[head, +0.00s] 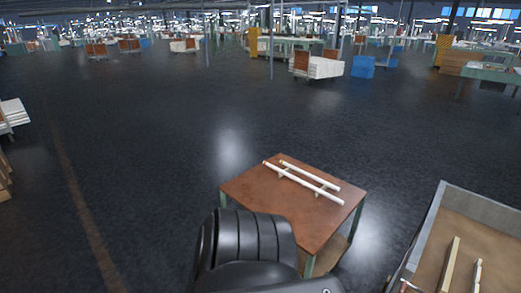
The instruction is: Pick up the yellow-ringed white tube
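Two white tubes lie side by side, slanting across small supports on a brown-topped table (245,187). The longer tube (300,182) is nearer to me, and the shorter tube (312,177) lies just behind it. Neither gripper shows in the head view. A black rounded part of my own body covers the table's near left corner.
A grey-walled bin (443,215) with long pale pieces in it stands at the right, with a floor gap between it and the table. The dark floor left of and behind the table is clear. A white-loaded cart (318,68) and blue boxes (363,67) stand farther back.

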